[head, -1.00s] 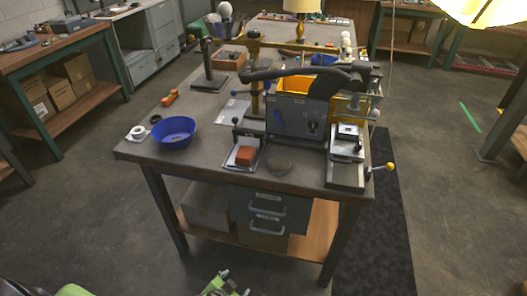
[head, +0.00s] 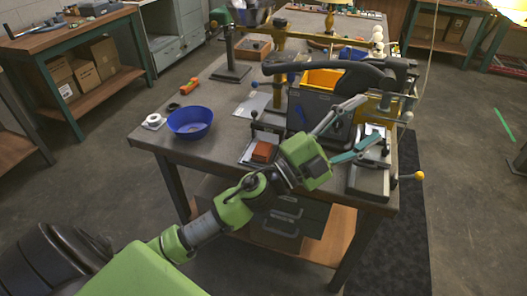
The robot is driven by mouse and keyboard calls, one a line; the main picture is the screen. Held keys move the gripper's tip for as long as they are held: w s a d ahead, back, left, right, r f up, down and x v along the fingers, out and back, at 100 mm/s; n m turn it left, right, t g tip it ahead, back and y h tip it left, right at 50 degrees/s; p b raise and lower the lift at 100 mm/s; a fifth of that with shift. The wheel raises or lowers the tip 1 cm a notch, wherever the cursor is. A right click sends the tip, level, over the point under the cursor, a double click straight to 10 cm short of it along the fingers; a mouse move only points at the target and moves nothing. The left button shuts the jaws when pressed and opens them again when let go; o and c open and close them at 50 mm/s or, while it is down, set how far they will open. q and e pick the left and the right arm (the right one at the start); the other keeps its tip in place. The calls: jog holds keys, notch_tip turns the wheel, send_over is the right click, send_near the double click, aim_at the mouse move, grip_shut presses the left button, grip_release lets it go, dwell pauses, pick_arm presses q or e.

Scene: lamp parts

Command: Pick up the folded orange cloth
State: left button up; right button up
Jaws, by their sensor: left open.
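A small orange-brown block (head: 263,152), which looks like the folded cloth, lies on a light metal plate (head: 246,157) near the front edge of the workbench (head: 205,152). My left arm reaches in from the lower left. My left gripper (head: 371,117) is open, its two fingers spread apart and pointing up and right. Its green wrist is just right of the cloth, and the fingers are in front of the dark grey machine and the small vise. I see no contact with the cloth. My right gripper is not in view.
A blue bowl (head: 190,121) and a white tape roll (head: 153,120) are at the bench's left. An orange tool (head: 188,86) lies behind the bowl. A dark grey machine (head: 310,107) with a yellow bin (head: 322,78) stands behind my gripper; a vise (head: 369,170) is to the right.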

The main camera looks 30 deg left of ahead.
pick_arm(q)
jog(key=s+d+r+m+g+h, duration=0.1)
jog(key=d+r+m+g+h, duration=0.1)
jog(key=d+m+g+h, duration=0.3)
jog(key=m+g+y, duration=0.9)
jog(key=g+y, duration=0.1)
jog(key=y, duration=0.8)
send_near(262, 148)
jog(key=x, duration=0.3)
jog(key=shift+w+f+p, duration=0.2)
jog(key=shift+f+p, duration=0.05)
jog(key=shift+p, duration=0.05)
jog(key=shift+p+x, duration=0.75)
jog(key=shift+x, duration=2)
jog(key=shift+s, duration=0.1)
jog(key=c, duration=1.2)
